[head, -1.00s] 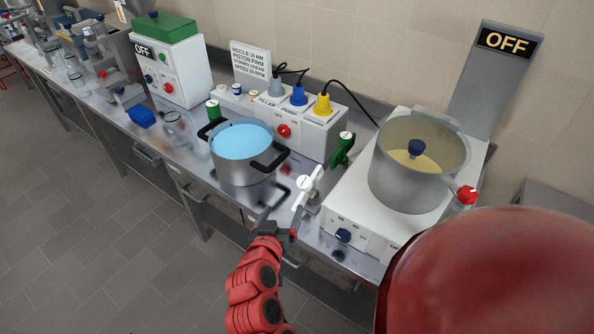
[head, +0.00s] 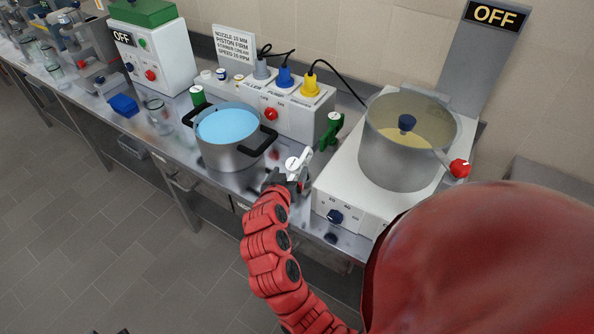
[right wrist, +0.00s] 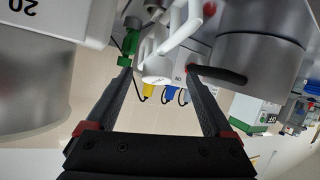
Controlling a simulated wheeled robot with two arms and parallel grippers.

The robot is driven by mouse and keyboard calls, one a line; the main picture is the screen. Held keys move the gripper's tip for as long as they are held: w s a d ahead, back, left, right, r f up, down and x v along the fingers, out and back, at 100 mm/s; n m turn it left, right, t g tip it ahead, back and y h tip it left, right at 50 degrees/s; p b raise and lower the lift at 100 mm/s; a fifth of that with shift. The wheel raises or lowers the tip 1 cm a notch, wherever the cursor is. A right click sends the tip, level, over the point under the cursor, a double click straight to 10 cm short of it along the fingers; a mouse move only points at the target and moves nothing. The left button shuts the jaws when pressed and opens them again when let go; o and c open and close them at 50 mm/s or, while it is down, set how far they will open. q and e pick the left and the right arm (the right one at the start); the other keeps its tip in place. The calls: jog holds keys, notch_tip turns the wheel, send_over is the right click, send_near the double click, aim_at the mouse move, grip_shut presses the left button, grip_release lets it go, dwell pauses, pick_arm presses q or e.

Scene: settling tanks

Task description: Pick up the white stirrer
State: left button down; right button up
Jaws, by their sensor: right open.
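The white stirrer (head: 298,162) stands on the steel counter between the blue-filled pot (head: 232,150) and the white hotplate (head: 345,190). Its lower part is hidden behind my right gripper (head: 286,180) in the head view. In the right wrist view the white stirrer (right wrist: 180,32) shows beyond the fingertips, roughly between their lines. My right gripper (right wrist: 158,74) is open, with nothing seen held between its fingers. Whether a finger touches the stirrer I cannot tell. My left gripper is not in view.
A green stirrer-like tool (head: 331,131) stands just behind the white one. A large pot (head: 395,160) with a red-knobbed handle (head: 459,168) sits on the hotplate. A white socket box (head: 290,108) with coloured plugs stands behind. Glass jars (head: 158,115) stand left.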

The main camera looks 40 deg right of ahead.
aim_at(293, 168)
jog(key=x, duration=0.1)
jog(key=p+x, duration=0.2)
jog(key=shift+w+d+r, duration=0.1)
jog(key=shift+d+r, duration=0.05)
jog(key=shift+d, duration=0.25)
jog(key=shift+w+d, duration=0.2)
jog(key=shift+d, duration=0.05)
jog(key=shift+w+d+f, duration=0.15)
jog(key=shift+w+f, duration=0.05)
jog(key=shift+f, duration=0.15)
jog(key=shift+c, duration=0.3)
grip_shut()
